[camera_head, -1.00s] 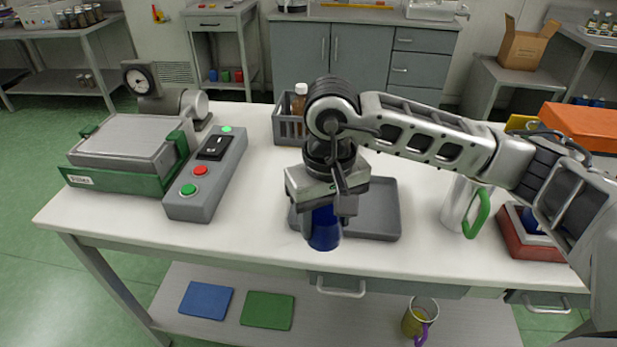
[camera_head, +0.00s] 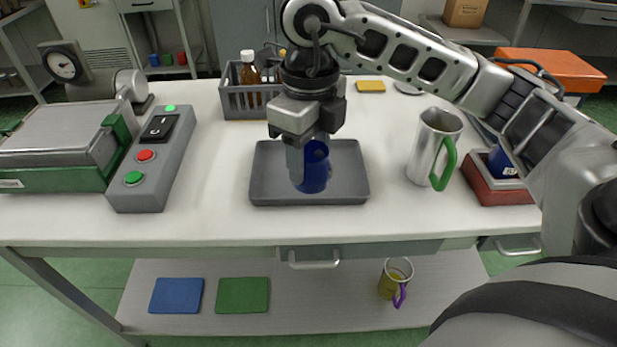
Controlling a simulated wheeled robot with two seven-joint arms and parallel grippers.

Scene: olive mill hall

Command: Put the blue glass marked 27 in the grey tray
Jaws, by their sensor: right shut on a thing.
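A dark blue glass (camera_head: 316,172) is upright between the fingers of my right gripper (camera_head: 305,165), which is shut on it. No number shows on its visible side. The grey tray (camera_head: 345,196) lies on the white table, and the glass is within its outline; I cannot tell whether its base touches the tray floor. One finger hides the glass's left part. Another blue glass (camera_head: 498,163) with a small white mark stands at the red box at right, partly hidden by my right arm; its mark is too small to read. My left gripper is out of view.
A metal jug (camera_head: 433,140) with a green handle stands right of the tray. A grey basket (camera_head: 240,102) with brown bottles stands behind it. A control box (camera_head: 150,165) and green-based machine are at left. The table between control box and tray is clear.

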